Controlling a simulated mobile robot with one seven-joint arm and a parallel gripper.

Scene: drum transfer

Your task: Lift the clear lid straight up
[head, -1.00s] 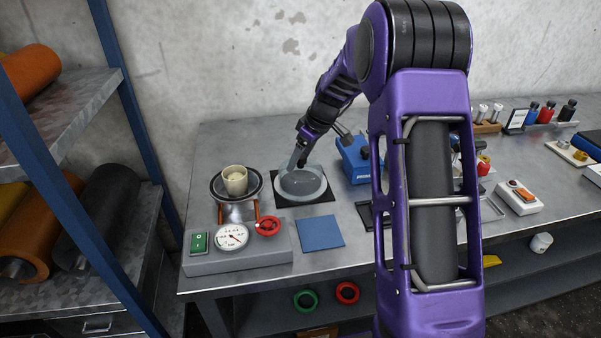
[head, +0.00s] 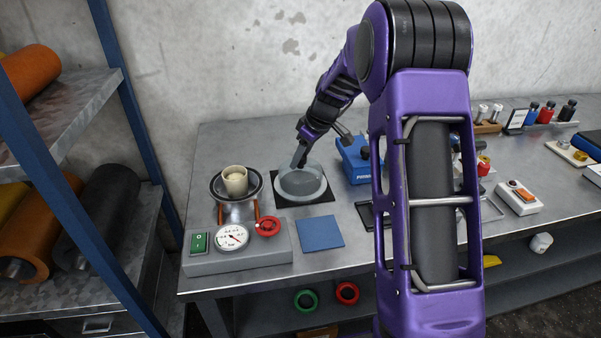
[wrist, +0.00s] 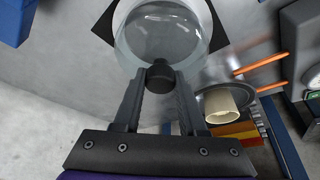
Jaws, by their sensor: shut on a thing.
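The clear lid (head: 302,183) is a see-through dome with a black knob (wrist: 160,75). It shows at the white round base (head: 322,193) on a black mat (head: 308,207). In the wrist view the lid (wrist: 165,38) fills the top middle, with its knob between the fingertips. My gripper (wrist: 160,82) is shut on this knob. In the head view my gripper (head: 298,162) comes down at the lid's back left. I cannot tell whether the lid's rim touches the base.
A cream cup (head: 235,181) stands on a round dark plate left of the lid. A grey panel (head: 262,262) with a gauge and red knob lies in front. A blue box (head: 354,160) is close on the right. A blue pad (head: 320,232) lies nearer.

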